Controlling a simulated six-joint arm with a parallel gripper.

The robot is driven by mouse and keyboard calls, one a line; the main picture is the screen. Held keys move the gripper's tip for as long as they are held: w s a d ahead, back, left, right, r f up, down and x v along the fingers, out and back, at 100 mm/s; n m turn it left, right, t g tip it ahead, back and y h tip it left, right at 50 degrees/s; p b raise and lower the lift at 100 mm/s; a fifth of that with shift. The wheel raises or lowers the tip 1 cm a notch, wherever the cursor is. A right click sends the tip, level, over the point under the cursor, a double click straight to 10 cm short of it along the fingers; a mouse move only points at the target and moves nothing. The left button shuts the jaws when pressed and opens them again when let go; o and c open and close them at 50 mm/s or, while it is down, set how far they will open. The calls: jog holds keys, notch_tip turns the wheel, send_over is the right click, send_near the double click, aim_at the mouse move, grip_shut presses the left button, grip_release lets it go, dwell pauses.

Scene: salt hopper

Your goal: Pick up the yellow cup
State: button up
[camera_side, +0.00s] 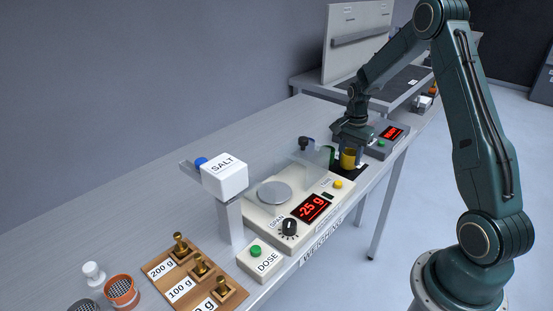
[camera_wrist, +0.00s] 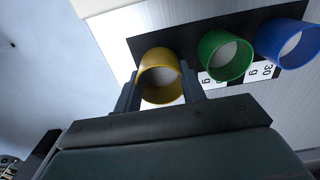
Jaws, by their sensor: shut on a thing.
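The yellow cup (camera_wrist: 160,62) is between the two fingers of my gripper (camera_wrist: 162,92) in the wrist view, with a finger against each side. My gripper is shut on it. I cannot tell whether the cup touches the mat. The cup is open at the top and looks empty.
A green cup (camera_wrist: 225,55) and a blue cup (camera_wrist: 287,43) stand in a row beside the yellow one. The scale (camera_side: 275,215), reading -25 g, and the SALT hopper (camera_side: 224,177) are to the left. A second device (camera_side: 380,142) with a red display is behind.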

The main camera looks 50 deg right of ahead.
notch_tip(320, 180, up, 18)
dwell(0.5)
dwell(0.5)
